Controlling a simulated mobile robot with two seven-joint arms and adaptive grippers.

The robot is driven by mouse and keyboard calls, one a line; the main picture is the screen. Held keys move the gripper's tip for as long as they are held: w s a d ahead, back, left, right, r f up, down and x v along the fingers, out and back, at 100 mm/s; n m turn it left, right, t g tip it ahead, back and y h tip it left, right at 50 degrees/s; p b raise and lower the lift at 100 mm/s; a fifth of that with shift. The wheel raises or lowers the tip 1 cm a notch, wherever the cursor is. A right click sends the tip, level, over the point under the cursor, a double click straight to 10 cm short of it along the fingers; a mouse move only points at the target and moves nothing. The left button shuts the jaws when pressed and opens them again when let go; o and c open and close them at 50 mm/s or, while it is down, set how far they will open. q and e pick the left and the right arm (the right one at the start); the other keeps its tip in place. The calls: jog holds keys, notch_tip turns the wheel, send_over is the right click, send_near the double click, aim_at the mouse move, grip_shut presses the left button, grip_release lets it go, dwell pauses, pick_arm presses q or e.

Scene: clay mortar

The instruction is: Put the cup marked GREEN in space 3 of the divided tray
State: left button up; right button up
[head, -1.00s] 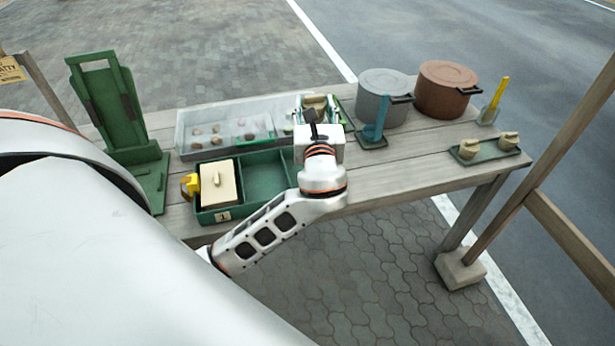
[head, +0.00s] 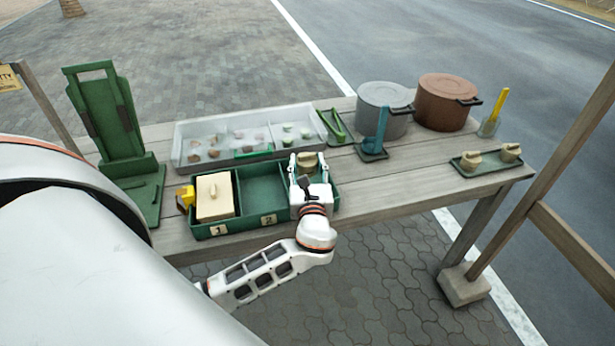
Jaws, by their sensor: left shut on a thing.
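The green divided tray (head: 263,218) stands at the table's near edge. Its labels 1 and 2 show on the front; the label of the third space is hidden behind my gripper. My left gripper (head: 308,161) is over the right-hand space, shut on a tan clay cup (head: 307,168). The cup looks upright, between the two white fingers. I cannot read a mark on it, nor tell whether it touches the tray floor. The middle space is empty. A cream lidded box (head: 215,196) sits in space 1. My right gripper is out of view.
A clear bin (head: 188,152) with small lumps stands behind the tray. A green stand (head: 110,115) is at left, a yellow item (head: 185,197) beside the tray. Grey (head: 381,97) and brown (head: 446,100) pots stand at the back. A small tray (head: 487,168) holds two tan pieces.

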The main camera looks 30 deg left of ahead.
pick_arm(q)
jog(key=shift+f+b, duration=0.4)
jog(key=shift+f, duration=1.75)
jog(key=shift+f, duration=0.6)
jog(key=o, duration=1.1)
jog(key=shift+r, duration=0.1)
jog(key=shift+r, duration=0.35)
jog(key=v, duration=1.2)
jog(key=shift+d+r, duration=0.1)
jog(key=shift+r, duration=0.1)
